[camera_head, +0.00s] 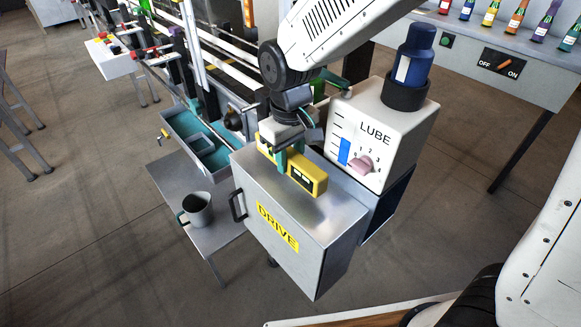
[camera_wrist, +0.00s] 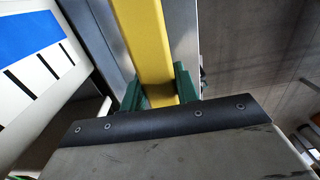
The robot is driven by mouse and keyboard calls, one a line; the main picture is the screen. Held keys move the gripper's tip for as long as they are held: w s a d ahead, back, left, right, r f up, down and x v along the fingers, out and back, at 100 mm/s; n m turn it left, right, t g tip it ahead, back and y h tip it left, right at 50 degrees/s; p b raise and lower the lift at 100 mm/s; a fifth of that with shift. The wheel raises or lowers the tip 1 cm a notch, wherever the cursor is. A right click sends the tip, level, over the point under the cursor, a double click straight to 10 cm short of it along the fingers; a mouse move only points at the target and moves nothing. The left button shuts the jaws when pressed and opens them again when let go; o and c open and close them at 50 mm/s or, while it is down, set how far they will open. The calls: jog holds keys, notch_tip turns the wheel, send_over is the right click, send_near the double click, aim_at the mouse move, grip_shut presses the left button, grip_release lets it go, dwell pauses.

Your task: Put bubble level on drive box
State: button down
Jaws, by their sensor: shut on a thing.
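The yellow bubble level (camera_head: 307,179) is in my gripper (camera_head: 290,158), over the top of the grey metal drive box (camera_head: 318,208), which bears a yellow DRIVE label. The level looks very close to the box top; I cannot tell whether it touches. In the wrist view the level (camera_wrist: 145,45) runs away from the camera between the green fingers of my gripper (camera_wrist: 160,92), which are shut on it. The box's grey top (camera_wrist: 182,40) shows beside and beyond the level.
A white LUBE unit (camera_head: 385,130) with a blue bottle (camera_head: 414,55) stands right behind the box top. A mug (camera_head: 198,208) stands on a low metal table (camera_head: 165,180) to the left. A teal-lined tray (camera_head: 205,140) is behind it. Bottles line a bench at the upper right.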

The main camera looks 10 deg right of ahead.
aim_at(290, 169)
jog(key=shift+f, duration=1.75)
jog(key=shift+f, duration=0.1)
jog(key=c, duration=1.1)
grip_release()
jog(key=shift+o, duration=0.2)
notch_tip(290, 169, up, 12)
jog(key=shift+r, duration=0.1)
jog(key=shift+d, duration=0.1)
